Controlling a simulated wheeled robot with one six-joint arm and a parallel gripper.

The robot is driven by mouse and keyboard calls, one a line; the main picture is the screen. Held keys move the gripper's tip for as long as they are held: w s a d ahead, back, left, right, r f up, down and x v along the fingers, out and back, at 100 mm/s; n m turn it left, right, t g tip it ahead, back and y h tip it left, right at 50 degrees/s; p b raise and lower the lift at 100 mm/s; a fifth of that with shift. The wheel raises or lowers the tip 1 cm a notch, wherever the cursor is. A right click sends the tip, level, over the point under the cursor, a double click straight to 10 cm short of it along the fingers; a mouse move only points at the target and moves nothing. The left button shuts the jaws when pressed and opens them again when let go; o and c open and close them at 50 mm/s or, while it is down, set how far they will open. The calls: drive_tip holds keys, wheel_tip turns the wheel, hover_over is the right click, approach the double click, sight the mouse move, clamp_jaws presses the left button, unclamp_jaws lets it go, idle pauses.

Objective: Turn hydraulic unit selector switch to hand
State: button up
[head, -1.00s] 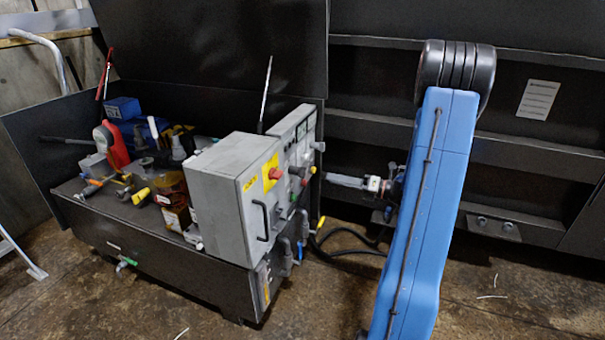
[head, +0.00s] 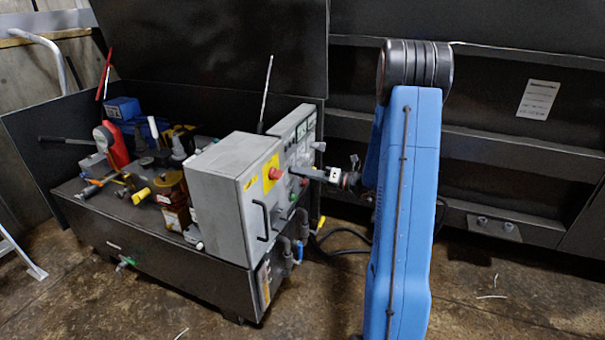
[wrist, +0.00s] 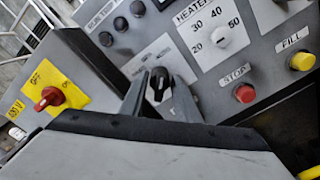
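A black selector knob (wrist: 158,84) on a pale label plate sits in the middle of the wrist view. Its lettering is too small to read, so I cannot tell whether it is the hydraulic unit selector. My gripper (wrist: 160,98) is open, with one finger on each side of the knob in the picture. I see no clear contact. In the head view my gripper (head: 304,173) is close to the front of the grey control panel (head: 305,124) and hides part of its controls.
The grey box (head: 222,195) with a red switch (head: 275,173) on a yellow plate stands left of my gripper. The wrist view shows a white heater dial (wrist: 222,38), a red stop button (wrist: 244,93) and a yellow fill button (wrist: 302,61). The floor at right is mostly clear.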

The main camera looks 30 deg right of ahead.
drive_tip(key=c, duration=0.7)
drive_tip(key=shift+n, duration=0.3)
drive_tip(key=n, duration=1.2)
drive_tip(key=shift+n, duration=0.3)
drive_tip(key=n, duration=0.4)
drive_tip(key=shift+n, duration=0.3)
